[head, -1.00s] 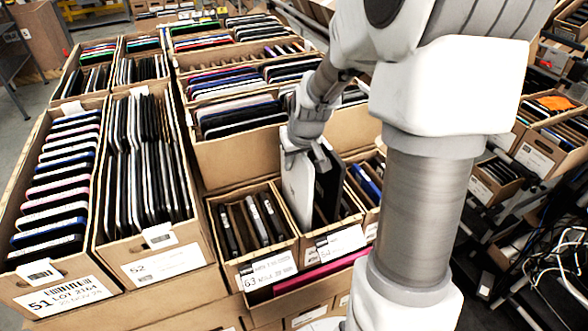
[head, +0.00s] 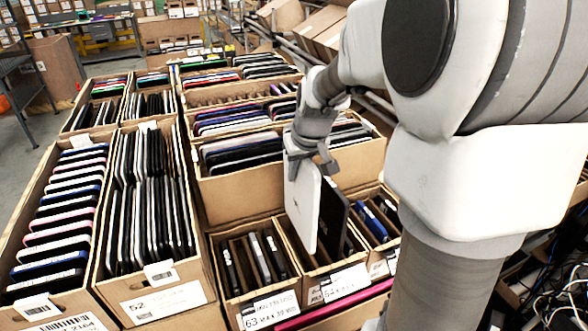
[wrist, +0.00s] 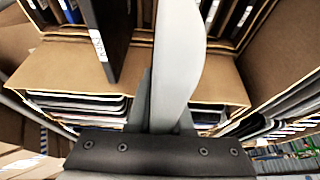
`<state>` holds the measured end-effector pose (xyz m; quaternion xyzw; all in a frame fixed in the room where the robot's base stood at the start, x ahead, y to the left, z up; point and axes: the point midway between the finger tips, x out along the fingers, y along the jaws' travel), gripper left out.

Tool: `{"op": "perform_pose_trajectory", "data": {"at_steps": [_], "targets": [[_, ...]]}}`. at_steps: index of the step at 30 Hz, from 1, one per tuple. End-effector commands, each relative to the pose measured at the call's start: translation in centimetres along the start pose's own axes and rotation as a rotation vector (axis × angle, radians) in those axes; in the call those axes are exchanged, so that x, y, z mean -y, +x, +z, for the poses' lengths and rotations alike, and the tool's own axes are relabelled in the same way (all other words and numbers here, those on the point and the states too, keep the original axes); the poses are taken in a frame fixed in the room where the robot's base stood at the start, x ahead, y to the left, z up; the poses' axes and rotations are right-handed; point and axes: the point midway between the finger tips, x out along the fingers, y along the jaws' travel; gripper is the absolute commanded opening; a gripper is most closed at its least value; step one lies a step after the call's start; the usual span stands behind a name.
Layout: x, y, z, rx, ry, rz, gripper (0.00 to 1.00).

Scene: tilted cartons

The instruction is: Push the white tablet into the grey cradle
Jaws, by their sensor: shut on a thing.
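The white tablet (head: 302,205) hangs upright and slightly tilted in my gripper (head: 312,165), which is shut on its upper end. In the head view its lower end is over the mouth of the open carton marked 64 (head: 343,284); I cannot tell whether it is inside. In the wrist view the white tablet (wrist: 178,60) stands between the fingers (wrist: 165,110), seen nearly edge-on. A black tablet (head: 333,215) stands upright just right of it and also shows in the wrist view (wrist: 105,35). I cannot make out a grey cradle in either view.
A carton marked 63 (head: 268,310) with several dark devices stands at the left. A carton with blue-edged devices (head: 375,218) is at the right. A larger carton of tablets (head: 240,190) stands behind. Long cartons (head: 165,303) fill the left side.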

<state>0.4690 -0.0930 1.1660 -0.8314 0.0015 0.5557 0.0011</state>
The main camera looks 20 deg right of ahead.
Motion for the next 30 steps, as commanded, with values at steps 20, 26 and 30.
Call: {"op": "perform_pose_trajectory", "data": {"at_steps": [20,26,30], "targets": [[0.0,-1.3,-0.6,-0.003,0.0,0.001,0.0],[0.0,-1.3,-0.6,-0.003,0.0,0.001,0.0],[0.0,-1.3,-0.6,-0.003,0.0,0.001,0.0]]}}
